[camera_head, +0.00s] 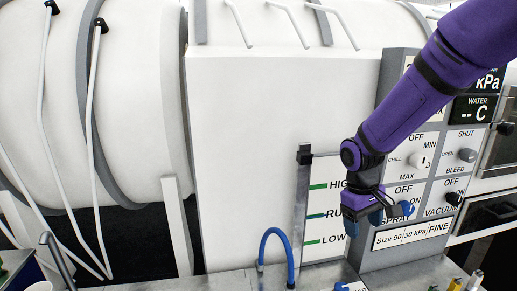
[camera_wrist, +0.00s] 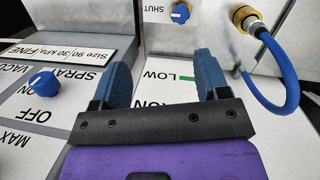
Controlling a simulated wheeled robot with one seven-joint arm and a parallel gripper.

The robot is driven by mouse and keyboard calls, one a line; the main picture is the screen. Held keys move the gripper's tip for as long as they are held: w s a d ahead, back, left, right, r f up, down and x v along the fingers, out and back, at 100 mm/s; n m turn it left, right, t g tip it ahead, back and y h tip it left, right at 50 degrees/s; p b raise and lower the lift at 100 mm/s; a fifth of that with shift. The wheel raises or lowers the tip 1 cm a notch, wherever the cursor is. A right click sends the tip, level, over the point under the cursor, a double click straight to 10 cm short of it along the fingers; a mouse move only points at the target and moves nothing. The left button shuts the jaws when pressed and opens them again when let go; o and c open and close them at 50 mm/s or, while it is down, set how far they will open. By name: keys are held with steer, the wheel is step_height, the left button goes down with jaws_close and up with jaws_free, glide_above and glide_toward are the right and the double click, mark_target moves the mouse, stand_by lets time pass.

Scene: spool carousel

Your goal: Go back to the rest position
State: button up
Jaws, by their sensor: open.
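My gripper (camera_head: 368,214) hangs at the end of my purple arm, in front of the control panel's lower left edge. In the wrist view my gripper (camera_wrist: 162,75) has its two blue fingers apart, with nothing between them. The blue SPRAY knob (camera_wrist: 43,82) is to the left of the fingers in that view, clear of them. In the head view the SPRAY knob (camera_head: 407,208) sits just right of my gripper.
The grey control panel (camera_head: 393,72) carries several knobs, including the black VACUUM knob (camera_head: 454,198). A gauge marked HIGH, RUN and LOW (camera_head: 316,213) stands to its left. A blue hose (camera_head: 272,232) arches up from the counter (camera_head: 215,281). A large white tank (camera_head: 140,90) fills the left.

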steer(key=s+d+r+m+t+y, duration=0.1)
steer(key=s+d+r+m+t, duration=0.1)
steer(key=s+r, duration=0.7)
steer(key=s+d+r+m+t, duration=0.2)
steer(key=s+d+r+t, duration=0.1)
steer(key=s+r, duration=0.6)
steer(key=s+t, duration=0.1)
steer(key=s, duration=0.2)
steer(key=shift+s+r+m+y, duration=0.3)
steer(key=shift+r+y, duration=0.1)
